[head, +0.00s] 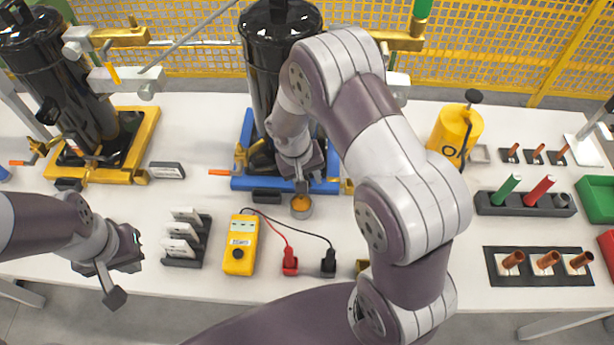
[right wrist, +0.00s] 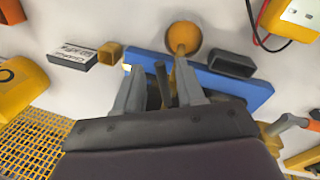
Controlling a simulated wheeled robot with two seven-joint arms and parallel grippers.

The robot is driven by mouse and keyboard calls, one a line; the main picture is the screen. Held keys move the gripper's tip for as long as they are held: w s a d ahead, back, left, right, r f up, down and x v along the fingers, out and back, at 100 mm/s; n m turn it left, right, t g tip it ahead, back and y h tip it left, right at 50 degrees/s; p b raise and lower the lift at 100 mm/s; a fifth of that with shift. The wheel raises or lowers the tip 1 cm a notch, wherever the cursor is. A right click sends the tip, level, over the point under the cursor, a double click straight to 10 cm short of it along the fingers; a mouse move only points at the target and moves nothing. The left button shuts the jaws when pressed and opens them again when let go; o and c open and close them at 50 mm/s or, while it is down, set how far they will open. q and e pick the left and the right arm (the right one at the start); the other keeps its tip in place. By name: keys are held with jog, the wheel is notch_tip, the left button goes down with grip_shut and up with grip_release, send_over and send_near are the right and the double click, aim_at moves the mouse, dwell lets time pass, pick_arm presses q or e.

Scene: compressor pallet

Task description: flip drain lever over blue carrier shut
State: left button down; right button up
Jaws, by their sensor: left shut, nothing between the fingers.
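The blue carrier (head: 240,183) stands mid-table under a black compressor (head: 268,60); its front edge crosses the right wrist view (right wrist: 225,83). My right gripper (head: 302,184) hangs over its front edge. In the right wrist view its fingers (right wrist: 158,85) are apart, with a dark lever-like bar (right wrist: 161,80) between them; contact cannot be told. Just beyond the fingertips are a brass spout (right wrist: 181,62) and an orange-filled cup (right wrist: 184,36); the cup also shows in the head view (head: 301,206). My arm hides much of the drain. My left gripper (head: 122,272) is shut and empty at the front left.
An orange-handled brass valve (head: 240,160) is at the carrier's left. A second compressor stands on a yellow carrier (head: 140,150). A yellow meter (head: 240,246) with leads lies in front. A yellow canister (head: 455,133) and racks of coloured pieces (head: 525,203) stand right.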

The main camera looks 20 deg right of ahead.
grip_shut()
jog(key=w+d+n+t+p, duration=0.1)
jog(key=d+n+p, duration=0.1)
jog(key=n+p, duration=0.2)
jog(key=w+d+n+t+y+p, duration=0.1)
jog(key=d+n+p, duration=0.2)
jog(key=n, duration=0.6)
jog(key=shift+w+d+n+p, duration=0.3)
jog(key=shift+n+p, duration=0.1)
jog(key=shift+p, duration=0.05)
jog(key=shift+r, duration=0.1)
dwell(0.4)
jog(key=shift+o, duration=0.6)
grip_release()
